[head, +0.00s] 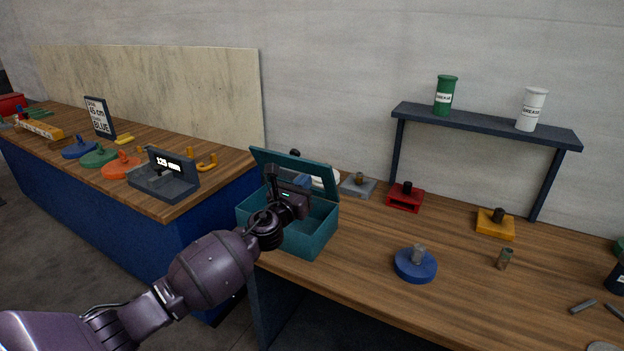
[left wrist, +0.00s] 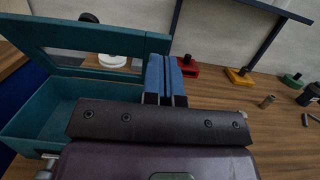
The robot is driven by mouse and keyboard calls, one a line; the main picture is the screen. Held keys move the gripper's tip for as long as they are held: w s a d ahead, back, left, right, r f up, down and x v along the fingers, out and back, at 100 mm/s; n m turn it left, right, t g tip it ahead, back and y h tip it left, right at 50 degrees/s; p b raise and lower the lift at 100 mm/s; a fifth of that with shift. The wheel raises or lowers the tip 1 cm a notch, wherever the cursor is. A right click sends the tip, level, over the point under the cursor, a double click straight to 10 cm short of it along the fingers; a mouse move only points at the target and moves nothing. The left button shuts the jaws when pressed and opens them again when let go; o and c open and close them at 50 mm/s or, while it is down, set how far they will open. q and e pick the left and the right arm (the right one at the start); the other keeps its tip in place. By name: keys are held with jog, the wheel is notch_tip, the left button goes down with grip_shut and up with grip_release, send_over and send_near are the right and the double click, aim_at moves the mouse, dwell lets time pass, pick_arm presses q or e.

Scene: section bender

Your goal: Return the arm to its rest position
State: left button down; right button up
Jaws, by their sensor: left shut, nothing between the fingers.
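My left arm comes in from the lower left in the head view. Its gripper (head: 277,180) is in front of and above the open teal box (head: 318,234) at the left end of the wooden workbench. In the left wrist view the blue fingers (left wrist: 164,78) are together, with nothing between them. The teal box (left wrist: 28,128) also shows there at left, its windowed lid raised. My right gripper is in neither view.
A blue round base (head: 415,267), a red block (head: 405,201) and a yellow block (head: 495,228) stand on the bench. A dark shelf (head: 480,125) holds green and white canisters. A second bench with a display device (head: 165,180) stands left. The bench middle has free room.

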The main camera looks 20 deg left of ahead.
pick_arm(q)
jog(key=s, duration=0.1)
jog(key=s+r, duration=0.1)
jog(key=s, duration=0.3)
jog(key=shift+s+a+r+p, duration=0.15)
jog(key=shift+s+r+p, duration=0.1)
jog(key=shift+r+p, duration=0.15)
